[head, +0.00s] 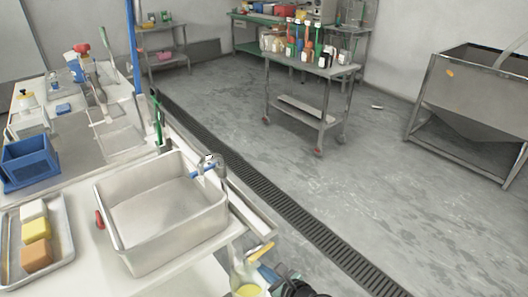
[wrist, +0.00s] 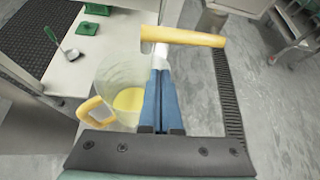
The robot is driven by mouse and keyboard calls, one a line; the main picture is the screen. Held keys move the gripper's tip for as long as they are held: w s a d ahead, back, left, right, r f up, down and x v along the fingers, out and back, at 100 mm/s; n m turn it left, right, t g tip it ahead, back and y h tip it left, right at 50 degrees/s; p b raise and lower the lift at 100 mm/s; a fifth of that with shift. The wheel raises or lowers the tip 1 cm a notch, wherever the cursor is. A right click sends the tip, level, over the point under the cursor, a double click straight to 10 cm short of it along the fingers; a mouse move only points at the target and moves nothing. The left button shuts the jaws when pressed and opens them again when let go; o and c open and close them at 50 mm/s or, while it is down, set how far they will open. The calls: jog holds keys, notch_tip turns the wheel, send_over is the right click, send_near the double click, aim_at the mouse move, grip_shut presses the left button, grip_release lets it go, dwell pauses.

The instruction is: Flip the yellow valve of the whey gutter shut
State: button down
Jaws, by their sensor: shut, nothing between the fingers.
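The yellow valve (wrist: 185,37) is a bar-shaped handle lying crosswise near the top of the wrist view. In the head view the yellow valve (head: 262,252) is a small slanted handle at the near end of the pale whey gutter (head: 252,213) along the table edge. My gripper (wrist: 161,72) has its blue fingers together and empty, pointing at the valve. The tips appear just below the handle in the wrist view; I cannot tell whether they touch it. In the head view my gripper (head: 266,272) is partly cut off at the bottom edge.
A clear jug (wrist: 122,75) with yellow liquid and a yellow handle stands close left of my fingers. A white basin (head: 165,212) stands on the table. A floor drain grate (head: 290,205) runs alongside.

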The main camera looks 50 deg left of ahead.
jog(key=p+v, duration=0.4)
jog(key=v, duration=0.6)
jog(key=shift+f, duration=0.2)
